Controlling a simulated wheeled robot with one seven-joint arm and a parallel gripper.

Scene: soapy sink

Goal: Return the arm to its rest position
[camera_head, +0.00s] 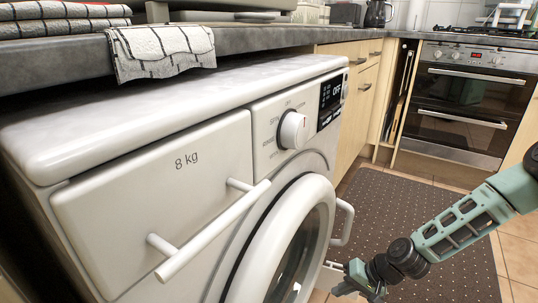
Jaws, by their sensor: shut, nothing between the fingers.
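My arm, green with black joints, comes in from the right edge of the head view. My gripper (345,279) is at its end, low in the picture, just right of the washing machine's round door (283,250). I cannot tell whether the gripper touches the door. The white washing machine (140,185) fills the left and middle of the view. Its display reads OFF.
A grey worktop (260,38) runs above the machine, with a checked towel (160,50) hanging over its edge. A bar handle (210,232) sticks out from the machine's front. A dotted brown mat (385,205) covers the floor before the oven (470,100). The mat's middle is clear.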

